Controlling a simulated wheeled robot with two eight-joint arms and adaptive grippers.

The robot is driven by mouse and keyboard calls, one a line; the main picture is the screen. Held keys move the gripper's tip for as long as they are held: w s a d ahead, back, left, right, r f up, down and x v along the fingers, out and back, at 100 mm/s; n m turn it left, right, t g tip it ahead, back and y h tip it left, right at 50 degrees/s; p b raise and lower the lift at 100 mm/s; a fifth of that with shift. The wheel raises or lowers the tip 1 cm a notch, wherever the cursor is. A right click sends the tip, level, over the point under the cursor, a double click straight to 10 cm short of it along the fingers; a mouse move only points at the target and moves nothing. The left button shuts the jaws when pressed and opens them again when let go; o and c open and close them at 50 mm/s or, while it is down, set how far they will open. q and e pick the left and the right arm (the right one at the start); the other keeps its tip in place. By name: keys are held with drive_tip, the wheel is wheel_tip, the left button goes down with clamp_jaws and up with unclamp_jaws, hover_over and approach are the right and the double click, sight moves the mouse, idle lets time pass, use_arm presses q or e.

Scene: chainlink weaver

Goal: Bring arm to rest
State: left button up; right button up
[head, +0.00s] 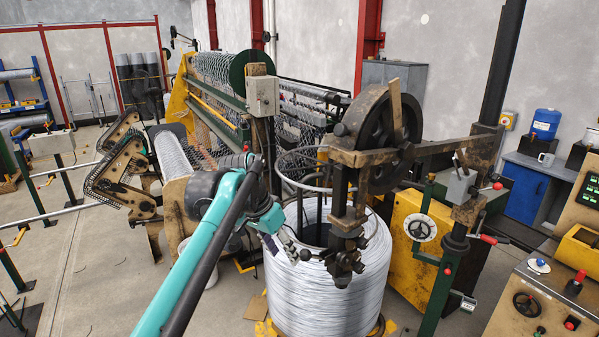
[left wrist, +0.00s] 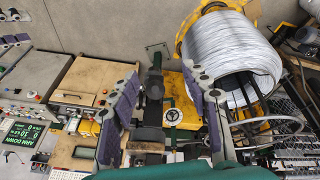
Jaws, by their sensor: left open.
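The brown arm (head: 440,147) of the machine reaches out from a black post (head: 502,60). It carries a large dark wheel (head: 372,140), and a dark head (head: 345,250) hangs at its left end in front of the wire coil (head: 325,300). My left gripper (head: 297,248) is in front of the coil's upper left side. In the left wrist view its two purple-padded fingers stand wide apart, with nothing between them (left wrist: 168,95). A green display (left wrist: 25,140) in that view reads "ARM DOWN". My right gripper is not in view.
A yellow machine body (head: 415,240) with a white handwheel (head: 422,227) stands right of the coil. A control console (head: 545,300) is at the lower right. The chain-link weaver (head: 215,100) stands behind at the left. Bare floor (head: 95,260) lies at the left.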

use_arm(q)
drive_tip(key=s+a+f+n+t+y+b, duration=0.1)
drive_tip(key=s+a+f+b, duration=0.3)
drive_tip(key=s+f+b, duration=0.4)
drive_tip(key=s+a+f+n+t+y+b, duration=0.1)
drive_tip(key=s+a+f+n+b, duration=0.3)
drive_tip(key=f, duration=1.7)
drive_tip(key=s+a+f+n+t+y+b, duration=0.1)
drive_tip(key=s+a+f+b, duration=0.4)
drive_tip(key=s+f+b, duration=0.7)
wheel_tip(320, 180, down, 4)
drive_tip(key=shift+a+r+n+t+b, duration=0.25)
drive_tip(key=shift+n+t+b, duration=0.5)
drive_tip(key=shift+t, duration=0.25)
drive_tip(key=shift+s, duration=0.1)
